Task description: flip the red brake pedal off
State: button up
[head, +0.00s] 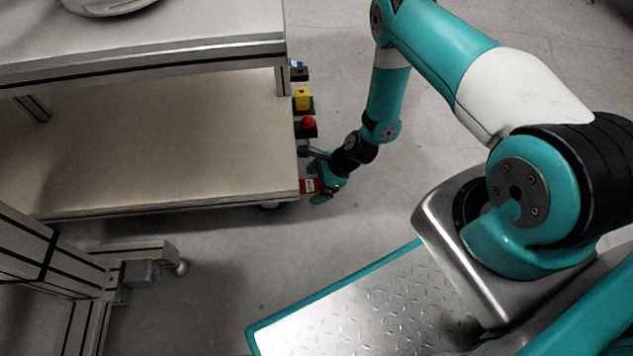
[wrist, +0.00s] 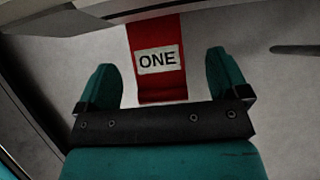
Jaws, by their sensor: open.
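The red brake pedal (head: 309,186) sticks out from the lower right corner of the cart. In the wrist view the pedal (wrist: 157,90) is a red strip with a white label reading "ONE". My gripper (head: 322,180) is at the pedal, beside the cart's right end. In the wrist view my gripper (wrist: 162,85) is open, with its two teal fingers apart, one on each side of the pedal.
The cart (head: 150,150) has a wide shelf. A red button (head: 308,123), a yellow switch (head: 303,98) and a blue part (head: 296,63) line its right edge above the pedal. Another metal frame (head: 90,265) stands at lower left. Bare floor (head: 430,120) lies right of the cart.

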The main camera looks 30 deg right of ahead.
jog(key=p+v, duration=0.8)
jog(key=v, duration=0.9)
jog(key=shift+r, duration=0.2)
